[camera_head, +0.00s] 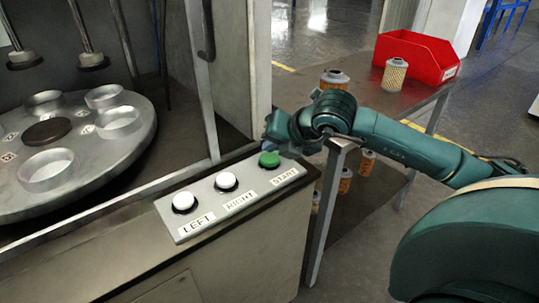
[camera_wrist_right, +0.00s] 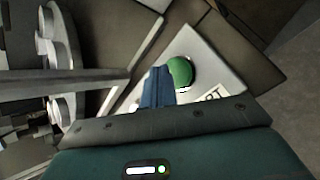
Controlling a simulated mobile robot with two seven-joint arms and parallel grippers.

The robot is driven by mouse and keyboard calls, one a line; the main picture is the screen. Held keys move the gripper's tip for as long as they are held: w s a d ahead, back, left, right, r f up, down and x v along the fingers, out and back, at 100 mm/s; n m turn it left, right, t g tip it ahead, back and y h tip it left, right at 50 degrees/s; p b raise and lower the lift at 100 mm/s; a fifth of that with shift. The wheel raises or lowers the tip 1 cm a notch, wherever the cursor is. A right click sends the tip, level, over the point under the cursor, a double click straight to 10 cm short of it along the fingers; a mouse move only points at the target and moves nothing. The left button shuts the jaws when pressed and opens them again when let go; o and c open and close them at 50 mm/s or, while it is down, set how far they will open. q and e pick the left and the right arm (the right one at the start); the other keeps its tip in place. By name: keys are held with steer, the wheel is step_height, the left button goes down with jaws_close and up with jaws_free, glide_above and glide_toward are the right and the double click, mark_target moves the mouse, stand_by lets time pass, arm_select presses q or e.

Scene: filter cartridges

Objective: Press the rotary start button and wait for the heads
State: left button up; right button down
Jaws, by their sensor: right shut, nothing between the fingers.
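The green start button (camera_head: 269,159) is at the right end of a light control panel (camera_head: 243,198), beside a label that reads START. Two white buttons, labelled LEFT (camera_head: 184,201) and RIGHT (camera_head: 226,180), sit to its left. My right gripper (camera_head: 272,142) is just above and behind the green button. In the right wrist view, my gripper's blue fingers (camera_wrist_right: 157,88) are shut and empty, close beside the green button (camera_wrist_right: 180,72); I cannot tell whether they touch it. The rotary table (camera_head: 75,150) with metal cups stands inside the machine, with heads (camera_head: 93,61) hanging above it. My left gripper is not in view.
A metal frame post (camera_head: 203,85) of the machine stands left of my right gripper. A side table with a red bin (camera_head: 417,58) and filter cartridges (camera_head: 394,75) is at the back right. More cartridges sit on a lower shelf.

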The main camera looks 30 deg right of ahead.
mark_target(273, 160)
steer(key=shift+r+p, duration=1.35)
steer(key=shift+r, duration=1.25)
steer(key=shift+f, duration=0.1)
